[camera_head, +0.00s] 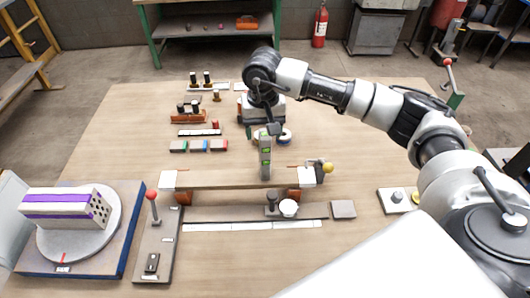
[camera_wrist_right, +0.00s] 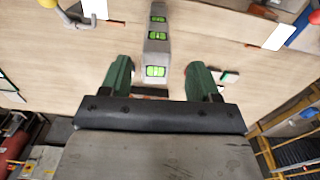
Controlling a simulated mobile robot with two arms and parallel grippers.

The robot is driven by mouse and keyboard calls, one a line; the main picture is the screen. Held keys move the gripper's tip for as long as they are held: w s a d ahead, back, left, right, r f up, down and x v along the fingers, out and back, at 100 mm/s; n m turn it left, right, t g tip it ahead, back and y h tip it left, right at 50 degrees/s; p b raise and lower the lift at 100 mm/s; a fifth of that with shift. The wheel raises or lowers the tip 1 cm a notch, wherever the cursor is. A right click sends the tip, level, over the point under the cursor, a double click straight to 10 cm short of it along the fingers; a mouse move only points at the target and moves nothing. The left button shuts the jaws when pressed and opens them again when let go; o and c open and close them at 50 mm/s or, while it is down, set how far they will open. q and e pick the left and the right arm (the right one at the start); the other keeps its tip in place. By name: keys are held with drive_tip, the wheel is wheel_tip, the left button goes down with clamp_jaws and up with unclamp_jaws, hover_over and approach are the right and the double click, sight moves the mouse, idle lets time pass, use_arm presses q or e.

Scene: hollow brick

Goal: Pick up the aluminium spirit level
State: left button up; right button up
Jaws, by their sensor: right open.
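In the right wrist view the spirit level (camera_wrist_right: 157,40) runs from the top edge down to between the two green fingers of my open right gripper (camera_wrist_right: 160,72). Gaps show on both sides, and no finger visibly touches it. My left gripper is not in view.
A wooden strip on blocks (camera_head: 225,181) crosses the table. A lever with a red knob (camera_head: 152,193) stands at left, beside a hollow brick (camera_head: 66,208) on a round plate. Coloured blocks (camera_head: 198,146) lie left of the gripper.

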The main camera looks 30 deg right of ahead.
sight(265, 134)
drive_tip(key=f, duration=0.1)
drive_tip(key=f+p, duration=0.2)
drive_tip(key=shift+w+d+f, duration=0.15)
drive_tip(key=shift+d+f, duration=0.15)
drive_tip(key=shift+f, duration=0.65)
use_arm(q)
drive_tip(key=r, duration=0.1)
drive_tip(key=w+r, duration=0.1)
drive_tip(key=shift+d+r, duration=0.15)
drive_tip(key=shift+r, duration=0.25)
use_arm(e)
drive_tip(key=shift+c, duration=0.7)
clamp_jaws()
